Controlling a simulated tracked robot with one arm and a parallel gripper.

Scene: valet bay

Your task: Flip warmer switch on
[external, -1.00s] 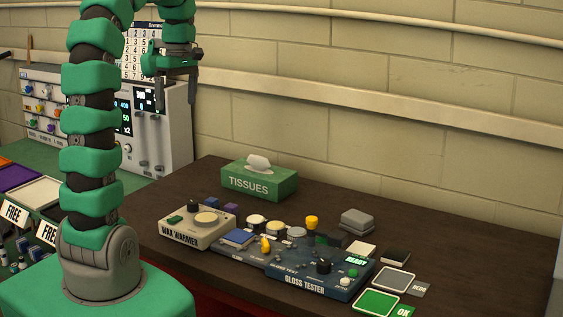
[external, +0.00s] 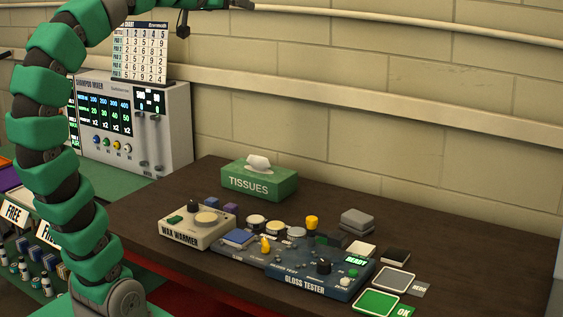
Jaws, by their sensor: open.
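The wax warmer (external: 197,227) is a cream box on the left part of the dark table. On its top are a small green switch (external: 175,219), a black knob (external: 193,206) and a round tan lid or pot (external: 206,218). Whether the switch is on or off is too small to tell. My gripper (external: 215,8) is at the top edge of the external view, partly cut off, high above and well apart from the warmer. Its dark fingers are apart, and I see nothing between them.
The gloss tester (external: 310,279) and several small pots and blocks stand right of the warmer. A green tissue box (external: 258,181) is behind it. A shampoo mixer (external: 180,125) stands at the back left. The table (external: 450,225) is bare at right.

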